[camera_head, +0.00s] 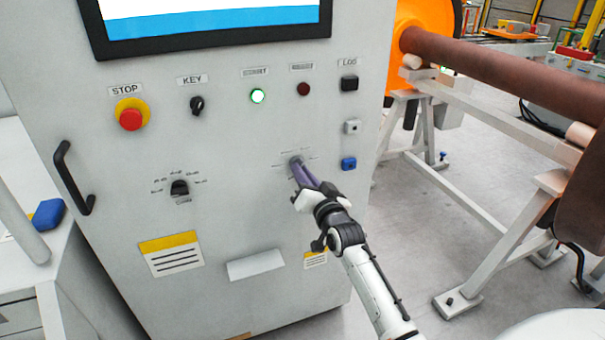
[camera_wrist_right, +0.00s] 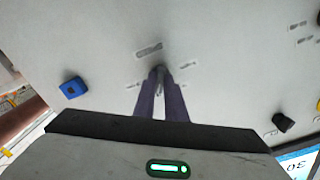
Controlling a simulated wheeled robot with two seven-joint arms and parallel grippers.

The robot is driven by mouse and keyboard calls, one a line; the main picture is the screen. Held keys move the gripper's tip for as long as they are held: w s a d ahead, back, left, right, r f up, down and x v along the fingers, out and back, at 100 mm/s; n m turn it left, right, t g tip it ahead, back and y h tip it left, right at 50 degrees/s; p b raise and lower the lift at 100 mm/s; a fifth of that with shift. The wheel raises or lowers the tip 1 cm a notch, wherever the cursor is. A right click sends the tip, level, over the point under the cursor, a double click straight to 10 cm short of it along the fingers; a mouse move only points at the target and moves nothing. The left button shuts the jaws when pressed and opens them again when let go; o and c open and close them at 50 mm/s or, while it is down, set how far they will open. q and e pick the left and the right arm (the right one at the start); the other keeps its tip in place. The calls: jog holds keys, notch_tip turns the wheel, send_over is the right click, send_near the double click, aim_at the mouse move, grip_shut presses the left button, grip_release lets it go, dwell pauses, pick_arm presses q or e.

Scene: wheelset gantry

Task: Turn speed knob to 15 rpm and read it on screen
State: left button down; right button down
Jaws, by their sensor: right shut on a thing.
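The speed knob (camera_head: 295,161) sits on the grey cabinet front, with small labels around it. My right gripper (camera_head: 298,168) is shut on this knob, its purple fingers pointing into the panel. In the right wrist view the fingertips (camera_wrist_right: 161,72) close around the knob, which is mostly hidden. The knob's pointer and label text cannot be read. The screen (camera_head: 215,18) is cut off at the top of the head view, showing only white and blue bands. A screen corner (camera_wrist_right: 300,164) in the right wrist view shows upside-down digits that look like 30. My left gripper is not in view.
A red stop button (camera_head: 131,118), key switch (camera_head: 197,105), lit green lamp (camera_head: 257,96) and black selector (camera_head: 180,188) are on the panel. A blue button (camera_head: 348,163) is right of the knob. A black handle (camera_head: 73,178) sticks out at left.

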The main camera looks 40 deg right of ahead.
jog(key=c, duration=1.8)
grip_release()
jog(key=shift+s, duration=0.1)
jog(key=v, duration=1)
